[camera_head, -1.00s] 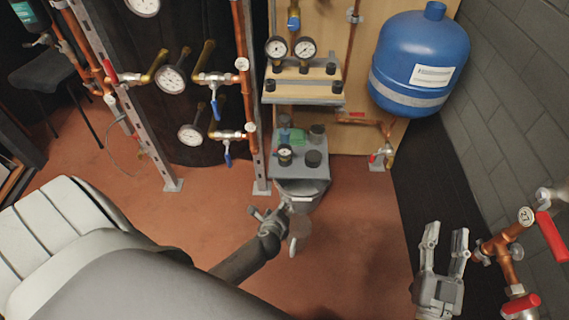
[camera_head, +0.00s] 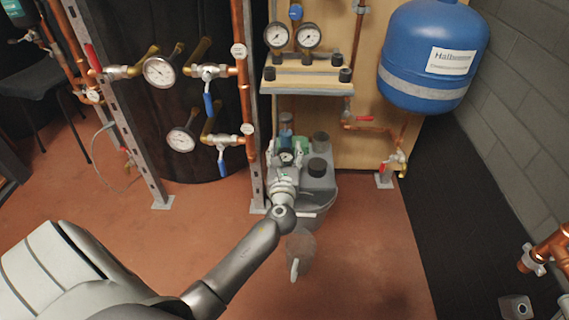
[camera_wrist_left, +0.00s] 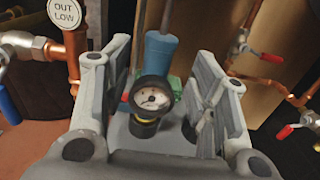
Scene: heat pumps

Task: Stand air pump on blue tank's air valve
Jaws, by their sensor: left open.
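The blue tank (camera_head: 432,58) hangs on the wooden panel at the upper right of the head view. Its top is cut off by the frame edge, and I cannot make out its air valve. What looks like the air pump, with a round black-rimmed gauge and a blue upper part (camera_wrist_left: 160,55), stands upright on the grey lower shelf. It also shows in the head view (camera_head: 287,147). My left gripper (camera_head: 284,170) is open at this shelf. In the left wrist view its fingers (camera_wrist_left: 160,85) stand on both sides of the pump.
An upper shelf (camera_head: 300,84) with two gauges and black knobs sits above the grey shelf (camera_head: 318,180). Copper pipes with valves and gauges (camera_head: 245,100) stand just left. A red-handled valve (camera_head: 394,163) is below the tank. A grey wall (camera_head: 520,120) bounds the right.

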